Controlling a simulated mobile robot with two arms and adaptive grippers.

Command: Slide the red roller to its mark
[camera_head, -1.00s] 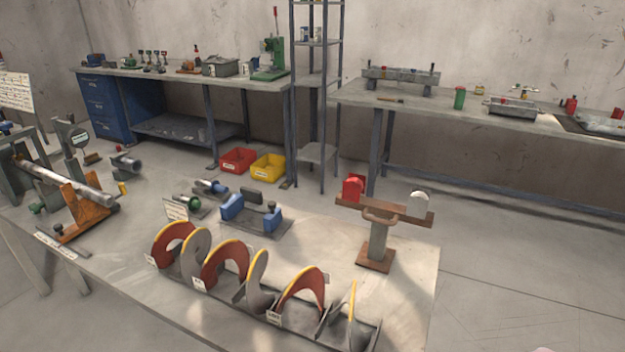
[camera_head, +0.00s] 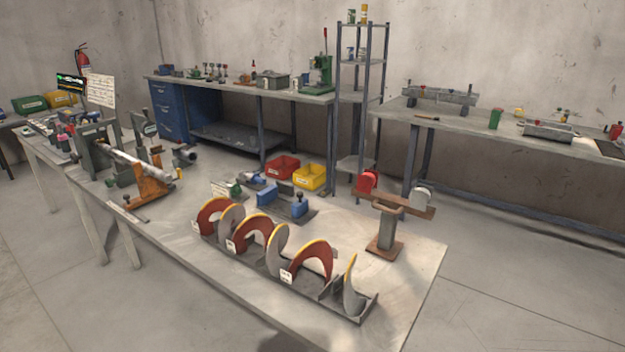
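The red roller (camera_head: 367,181) sits at the left end of a brown crossbar (camera_head: 393,199) on a stand (camera_head: 387,235) at the right side of the near table. A white roller (camera_head: 421,194) sits toward the bar's right end. I cannot make out the mark at this size. Neither of my grippers is in view.
Auger flights (camera_head: 250,236) stand in a rack along the table's front. A shaft on an orange support (camera_head: 150,183) and blue blocks (camera_head: 282,200) are also on the near table (camera_head: 330,240). Open floor (camera_head: 510,285) lies to its right.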

